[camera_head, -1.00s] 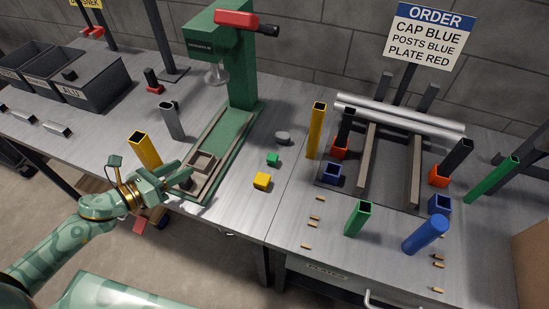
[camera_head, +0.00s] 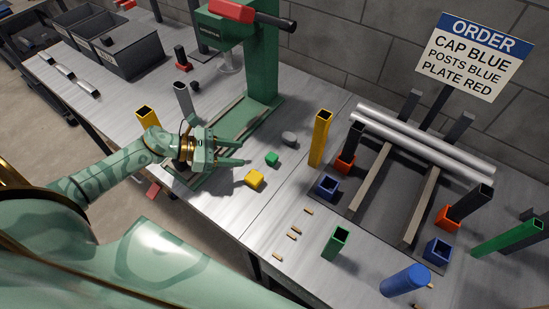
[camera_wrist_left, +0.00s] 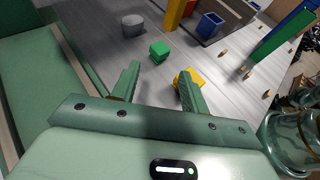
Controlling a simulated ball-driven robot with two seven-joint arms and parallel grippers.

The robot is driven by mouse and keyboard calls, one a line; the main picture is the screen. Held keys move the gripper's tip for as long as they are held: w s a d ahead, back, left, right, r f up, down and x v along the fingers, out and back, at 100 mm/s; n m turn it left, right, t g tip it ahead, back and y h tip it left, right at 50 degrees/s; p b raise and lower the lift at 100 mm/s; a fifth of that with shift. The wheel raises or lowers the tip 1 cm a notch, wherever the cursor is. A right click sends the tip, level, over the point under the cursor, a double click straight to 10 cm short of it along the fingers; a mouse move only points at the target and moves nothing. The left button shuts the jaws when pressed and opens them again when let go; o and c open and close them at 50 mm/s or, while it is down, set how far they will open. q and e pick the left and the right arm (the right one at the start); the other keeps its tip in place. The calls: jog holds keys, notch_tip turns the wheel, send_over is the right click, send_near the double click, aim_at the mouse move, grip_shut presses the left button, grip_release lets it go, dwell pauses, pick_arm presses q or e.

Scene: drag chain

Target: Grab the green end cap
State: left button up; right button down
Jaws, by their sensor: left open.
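My right gripper is not in view.
A yellow block (camera_head: 255,179) lies near the cap; in the left wrist view it is close to the right finger. A grey round piece (camera_head: 289,138) lies beyond the cap. The green press (camera_head: 262,75) and a tall yellow post (camera_head: 320,138) flank the area.

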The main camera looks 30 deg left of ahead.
aim_at(269, 157)
pick_arm(q)
jog(key=x, duration=0.9)
jog(key=shift+w+d, duration=0.2)
jog(key=c, duration=0.7)
